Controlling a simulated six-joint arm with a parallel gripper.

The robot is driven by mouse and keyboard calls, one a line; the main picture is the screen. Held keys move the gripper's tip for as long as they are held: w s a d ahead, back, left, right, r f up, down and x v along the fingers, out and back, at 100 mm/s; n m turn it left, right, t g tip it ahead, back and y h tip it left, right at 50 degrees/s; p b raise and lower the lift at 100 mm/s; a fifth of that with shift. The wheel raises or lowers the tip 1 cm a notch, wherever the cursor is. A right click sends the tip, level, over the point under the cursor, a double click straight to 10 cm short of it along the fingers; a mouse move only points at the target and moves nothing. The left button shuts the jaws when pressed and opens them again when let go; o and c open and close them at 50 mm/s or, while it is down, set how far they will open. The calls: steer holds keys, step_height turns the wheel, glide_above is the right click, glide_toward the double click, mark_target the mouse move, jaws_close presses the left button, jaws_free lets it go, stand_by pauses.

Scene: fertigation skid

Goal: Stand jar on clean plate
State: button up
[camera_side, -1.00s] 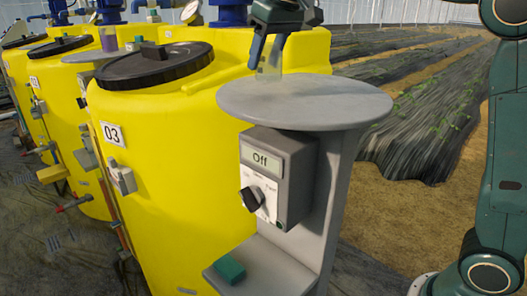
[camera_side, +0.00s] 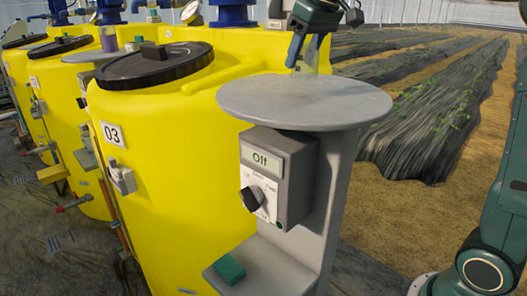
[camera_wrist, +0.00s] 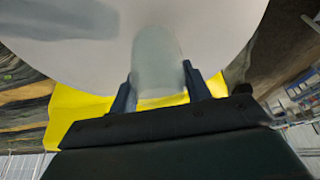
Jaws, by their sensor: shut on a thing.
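A small clear, greyish jar (camera_side: 309,58) is between the fingers of my gripper (camera_side: 305,50), at the back edge of a round grey plate (camera_side: 305,102) in the side view. The jar looks roughly upright; I cannot tell whether its bottom touches the plate. The plate's top is otherwise bare and tops a grey stand. In the wrist view my gripper (camera_wrist: 160,88) has a dark blue finger on each side of the pale jar (camera_wrist: 157,60), shut on it, with the plate (camera_wrist: 225,35) behind it.
Yellow tanks with black lids (camera_side: 155,65) stand left of the plate. A control box (camera_side: 277,175) reading "Off" with a black knob is below it. A green block (camera_side: 229,269) lies on the lower shelf. A purple item (camera_side: 108,40) stands on another grey disc (camera_side: 90,56).

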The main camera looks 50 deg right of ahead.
mark_target(314, 51)
steer(key=shift+f, duration=1.85)
steer(key=shift+f, duration=0.1)
steer(key=o, duration=1)
steer(key=shift+c, duration=0.2)
steer(key=shift+v, duration=3.75)
steer(key=shift+s+a, duration=0.1)
